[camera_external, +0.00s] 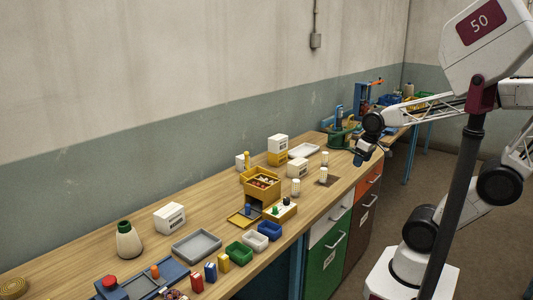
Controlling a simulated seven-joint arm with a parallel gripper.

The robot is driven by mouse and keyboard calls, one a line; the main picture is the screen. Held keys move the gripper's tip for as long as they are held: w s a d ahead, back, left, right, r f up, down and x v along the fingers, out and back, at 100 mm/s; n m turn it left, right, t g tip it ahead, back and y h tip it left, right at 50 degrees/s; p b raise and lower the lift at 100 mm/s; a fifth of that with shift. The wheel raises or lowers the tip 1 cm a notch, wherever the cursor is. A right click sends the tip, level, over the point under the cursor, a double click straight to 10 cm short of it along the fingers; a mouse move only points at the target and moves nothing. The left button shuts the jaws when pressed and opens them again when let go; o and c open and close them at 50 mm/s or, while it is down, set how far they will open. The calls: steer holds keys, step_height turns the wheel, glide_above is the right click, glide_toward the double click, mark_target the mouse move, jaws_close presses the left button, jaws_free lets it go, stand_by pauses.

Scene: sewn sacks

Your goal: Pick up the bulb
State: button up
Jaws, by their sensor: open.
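I cannot pick out a bulb with certainty at this size. Either may be a bulb. My gripper (359,160) hangs above the right part of the bench, to the right of both cylinders and apart from them. It is open, and I see nothing held in it. Its fingertips are small and dark here.
A green machine (341,138) stands beyond my gripper. Some bench around the cylinders is bare.

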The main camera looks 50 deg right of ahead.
steer(key=w+d+f+m+g, duration=0.1)
steer(key=w+d+f+m, duration=0.2)
steer(key=w, duration=0.4)
steer(key=w+d+m, duration=0.3)
steer(key=w+m, duration=0.2)
steer(key=w, duration=0.2)
steer(key=m+g, duration=0.2)
steer(key=m, duration=0.6)
glide_above(324, 168)
steer(key=f, duration=0.8)
steer(key=shift+w+a+f, duration=0.1)
steer(key=shift+a+f, duration=0.25)
steer(key=shift+f, duration=1.3)
steer(key=shift+d+f, duration=0.1)
steer(key=shift+f, duration=2.5)
steer(key=shift+c, duration=0.3)
steer(key=c, duration=1)
